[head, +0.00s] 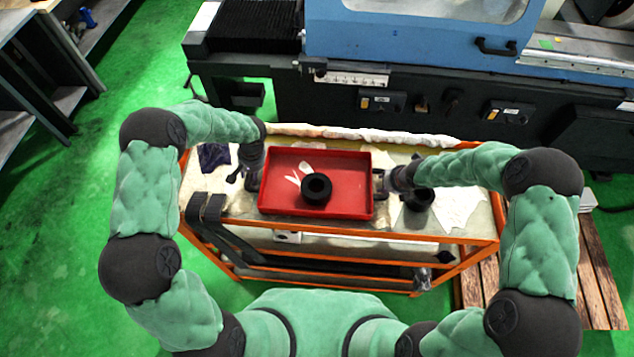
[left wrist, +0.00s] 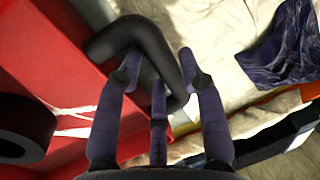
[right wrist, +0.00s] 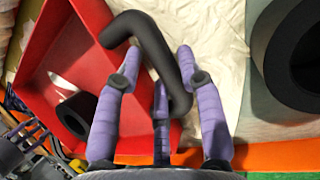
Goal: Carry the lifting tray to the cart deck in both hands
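The red lifting tray (head: 340,163) lies flat on the orange-framed bench, with a black ring (head: 316,188) and pale flat pieces (head: 299,174) inside. A black bent handle stands out at each side. My left gripper (head: 250,170) is at the left handle; in the left wrist view (left wrist: 162,65) its purple fingers straddle the handle (left wrist: 150,45) with space visible between them. My right gripper (head: 382,183) is at the right handle; in the right wrist view (right wrist: 158,60) its fingers straddle the handle (right wrist: 150,45), apparently without closing. Contact with the handles is unclear. I cannot identify a separate cart deck.
A dark blue cloth (head: 214,156) lies left of the tray, and a dark round part (head: 419,198) stands to its right. The blue and black grinder (head: 410,40) is behind. A wooden pallet (head: 597,270) lies at right. Green floor (head: 60,220) is clear at left.

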